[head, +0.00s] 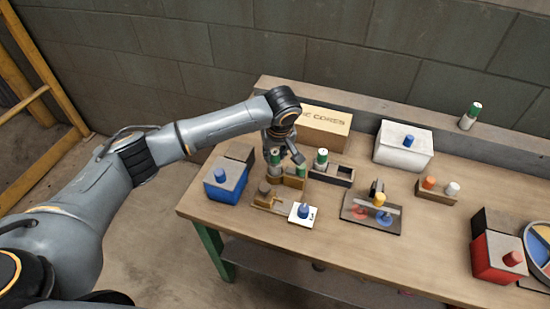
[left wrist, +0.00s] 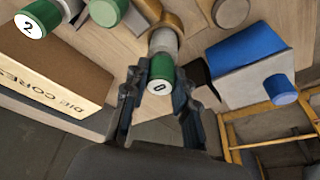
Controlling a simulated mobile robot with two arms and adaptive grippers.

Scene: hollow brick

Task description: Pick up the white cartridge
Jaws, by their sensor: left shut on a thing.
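My left gripper (head: 283,150) is shut on a pale grey-white cartridge with a green cap (head: 274,157). Another green-capped cartridge (head: 301,171) stands close on the right, and one more (head: 322,158) stands in a dark-slotted tray. My right gripper is not in view.
A blue box (head: 226,184) is left of the gripper, and a DIE CORES box (head: 322,128) stands behind. A white card with a blue knob (head: 302,216) is in front. A white box (head: 402,150) and small tray with orange and white pegs (head: 436,194) are right.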

